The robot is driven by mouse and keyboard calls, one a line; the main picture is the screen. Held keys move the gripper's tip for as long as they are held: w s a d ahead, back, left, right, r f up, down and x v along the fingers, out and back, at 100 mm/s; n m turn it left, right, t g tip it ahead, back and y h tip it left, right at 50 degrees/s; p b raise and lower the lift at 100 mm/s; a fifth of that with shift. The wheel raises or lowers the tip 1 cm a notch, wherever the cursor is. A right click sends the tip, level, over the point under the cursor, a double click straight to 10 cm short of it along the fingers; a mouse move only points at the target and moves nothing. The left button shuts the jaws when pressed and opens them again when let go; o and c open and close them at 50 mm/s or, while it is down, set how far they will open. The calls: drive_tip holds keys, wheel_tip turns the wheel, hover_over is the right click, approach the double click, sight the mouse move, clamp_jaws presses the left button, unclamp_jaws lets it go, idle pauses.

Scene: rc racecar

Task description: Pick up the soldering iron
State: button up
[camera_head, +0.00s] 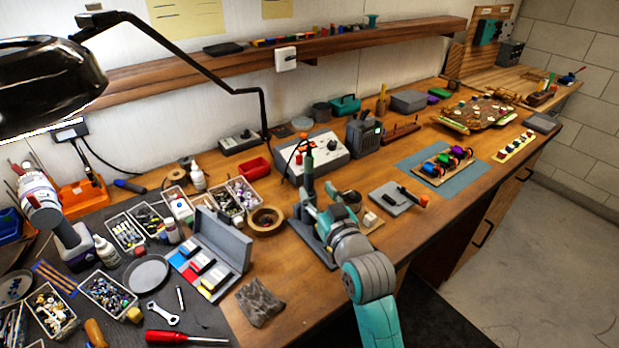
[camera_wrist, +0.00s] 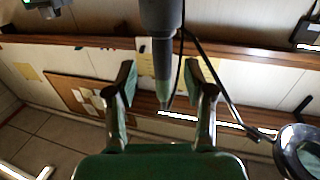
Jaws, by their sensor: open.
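The soldering iron (camera_head: 307,168) stands upright in the head view, with a dark and green handle, in front of a grey station box (camera_head: 325,150). My gripper (camera_head: 318,205) is close to it, at the end of my teal arm, and hides its lower part. In the wrist view, the iron (camera_wrist: 162,62) shows as a grey and pale green shaft between the two fingers of my gripper (camera_wrist: 165,76). The fingers are open, with a gap visible on each side of the shaft. Whether a finger touches it in depth, I cannot tell.
A dark grey base plate (camera_head: 318,249) lies under my gripper. A wooden bowl (camera_head: 266,222) and an open grey case (camera_head: 222,240) stand to the left. A small grey plate (camera_head: 392,201) lies to the right. A black lamp (camera_head: 45,85) hangs at the upper left.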

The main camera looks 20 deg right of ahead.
sight(311, 182)
drive_tip(key=shift+w+a+r, duration=0.15)
drive_tip(key=shift+w, duration=1.15)
drive_tip(key=shift+w+a+r, duration=0.15)
drive_tip(key=shift+w, duration=1.15)
clamp_jaws()
